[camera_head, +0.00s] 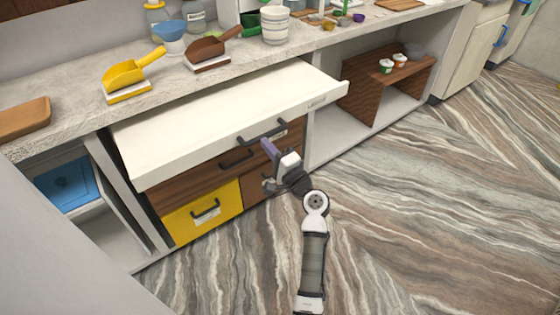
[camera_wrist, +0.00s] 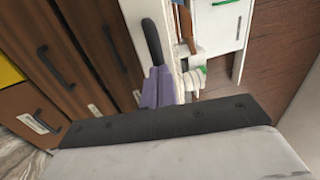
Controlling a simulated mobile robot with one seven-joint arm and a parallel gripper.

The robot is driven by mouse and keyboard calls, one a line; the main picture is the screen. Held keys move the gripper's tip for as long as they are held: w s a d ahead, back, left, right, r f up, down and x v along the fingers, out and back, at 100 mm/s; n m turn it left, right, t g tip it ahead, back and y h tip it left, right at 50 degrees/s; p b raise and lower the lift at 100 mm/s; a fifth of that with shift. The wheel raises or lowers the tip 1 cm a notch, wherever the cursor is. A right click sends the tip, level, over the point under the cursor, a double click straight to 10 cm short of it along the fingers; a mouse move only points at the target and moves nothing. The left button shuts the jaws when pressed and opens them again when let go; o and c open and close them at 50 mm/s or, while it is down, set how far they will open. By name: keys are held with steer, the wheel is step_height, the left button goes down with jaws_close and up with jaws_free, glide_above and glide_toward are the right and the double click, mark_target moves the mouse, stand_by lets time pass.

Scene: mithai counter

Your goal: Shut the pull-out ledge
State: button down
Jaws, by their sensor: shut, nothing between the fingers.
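The pull-out ledge (camera_head: 215,118) is a long white board standing well out from under the counter, above the drawers. Its front edge carries a black bar handle (camera_head: 262,132), which also shows upright in the wrist view (camera_wrist: 152,42). My gripper (camera_head: 267,147) is at the ledge's front, just below this handle. Its purple fingers (camera_wrist: 158,88) are shut and empty, with their tips close to the handle's end. I cannot tell whether they touch it. Part of the ledge's front is hidden behind the fingers.
Below the ledge are brown drawers (camera_head: 190,185) and a yellow drawer (camera_head: 205,215) with black handles. The stone counter (camera_head: 75,115) holds a yellow scoop (camera_head: 125,75), a brown scoop (camera_head: 208,48) and stacked white bowls (camera_head: 275,25). A wooden shelf (camera_head: 365,90) stands right. The striped floor is clear.

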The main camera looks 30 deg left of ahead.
mark_target(230, 110)
steer(key=f+b+x, duration=0.1)
steer(key=b+x, duration=0.1)
steer(key=x, duration=0.4)
steer(key=f+b+x, duration=0.2)
steer(key=b+x, duration=0.1)
steer(key=x, duration=0.4)
steer(key=f+b+x, duration=0.1)
steer(key=b+x, duration=0.2)
steer(key=x, duration=0.4)
steer(key=shift+w+a+f, duration=0.1)
steer(key=shift+w+a, duration=0.15)
steer(key=shift+a, duration=0.2)
steer(key=shift+w+a+b, duration=0.25)
steer(key=shift+a+b, duration=0.05)
steer(key=shift+a, duration=0.2)
steer(key=shift+w+r, duration=0.1)
steer(key=shift+r, duration=0.35)
